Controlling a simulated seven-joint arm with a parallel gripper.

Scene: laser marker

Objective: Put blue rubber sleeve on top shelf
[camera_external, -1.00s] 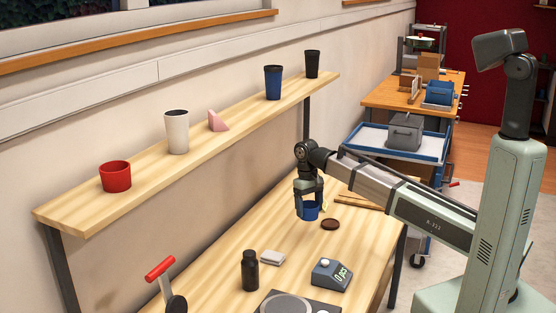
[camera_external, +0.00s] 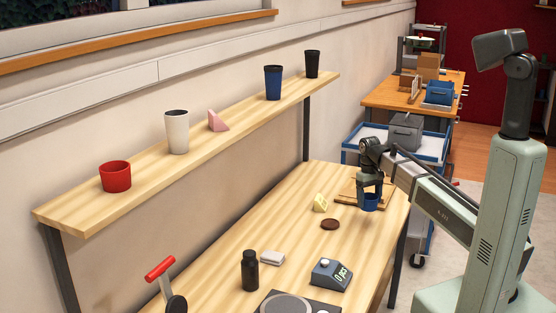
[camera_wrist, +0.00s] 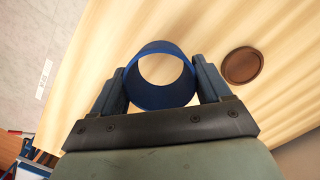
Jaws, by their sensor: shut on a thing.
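The blue rubber sleeve (camera_external: 370,201) is a short open ring. My gripper (camera_external: 369,192) is shut on it, above the far right part of the workbench. In the wrist view the sleeve (camera_wrist: 160,76) sits between the two fingers of my gripper (camera_wrist: 160,82), and bench wood shows through its hole. The top shelf (camera_external: 255,101) is a long wooden board along the wall, left of and higher than the gripper. On it stand a red cup (camera_external: 115,177), a white tumbler (camera_external: 177,132), a pink wedge (camera_external: 218,121), a blue tumbler (camera_external: 273,83) and a black tumbler (camera_external: 312,64).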

